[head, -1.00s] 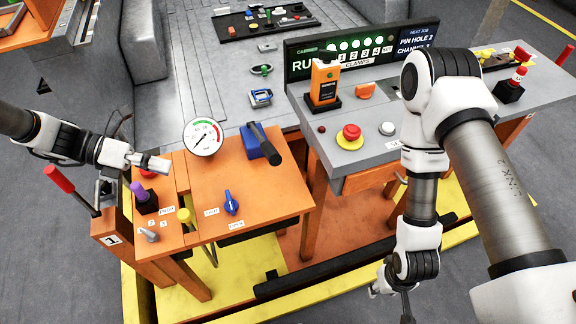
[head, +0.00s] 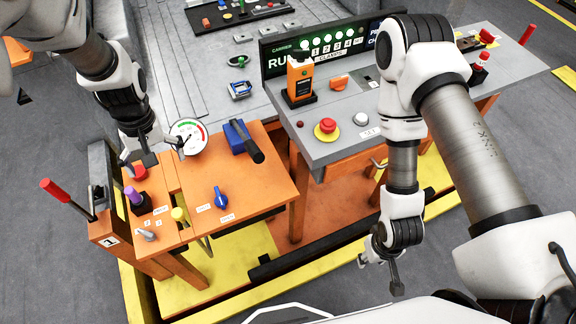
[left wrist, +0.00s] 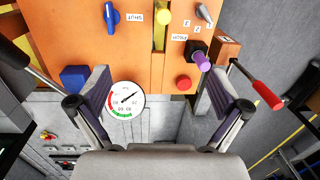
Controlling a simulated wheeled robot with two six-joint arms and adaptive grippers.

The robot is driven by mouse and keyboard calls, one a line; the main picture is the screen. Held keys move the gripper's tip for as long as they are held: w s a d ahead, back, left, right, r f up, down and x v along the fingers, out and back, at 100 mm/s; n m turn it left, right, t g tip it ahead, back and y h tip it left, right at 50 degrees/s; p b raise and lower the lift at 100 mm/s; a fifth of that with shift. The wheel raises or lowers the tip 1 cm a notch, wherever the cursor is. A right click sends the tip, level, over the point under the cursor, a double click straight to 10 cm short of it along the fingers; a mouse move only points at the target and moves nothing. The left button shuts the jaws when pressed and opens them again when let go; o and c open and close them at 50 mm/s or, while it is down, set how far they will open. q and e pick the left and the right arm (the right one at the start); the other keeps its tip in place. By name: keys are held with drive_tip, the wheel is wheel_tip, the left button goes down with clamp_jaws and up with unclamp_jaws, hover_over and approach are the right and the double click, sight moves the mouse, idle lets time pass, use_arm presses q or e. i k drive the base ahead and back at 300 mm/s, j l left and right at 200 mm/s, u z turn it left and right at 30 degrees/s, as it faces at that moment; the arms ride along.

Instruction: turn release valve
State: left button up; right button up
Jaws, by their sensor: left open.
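A blue pointer knob (head: 221,197) stands on the orange tabletop with small labels beside it; I take it for the release valve. It also shows at the top of the left wrist view (left wrist: 111,17). My left gripper (head: 165,155) is open and empty above the far left of the orange table, near the gauge and apart from the knob. In the left wrist view its two spread fingers (left wrist: 160,98) have the round gauge (left wrist: 126,99) and a red button (left wrist: 184,82) between them, farther off. My right gripper (head: 379,275) hangs low at the right, fingers apart and empty.
On the orange table are a purple-topped knob (head: 136,196), a yellow knob (head: 179,214), a grey lever (head: 145,235) and a blue block with a black handle (head: 243,140). A red-handled lever (head: 66,199) juts out left. The grey console (head: 350,150) stands to the right.

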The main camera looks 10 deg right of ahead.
sight(221, 200)
drive_tip(key=k+z, duration=0.15)
drive_tip(key=z, duration=0.25)
drive_tip(key=k+z, duration=0.15)
drive_tip(key=z, duration=0.25)
drive_tip(key=k+z, duration=0.2)
drive_tip(key=z, duration=0.15)
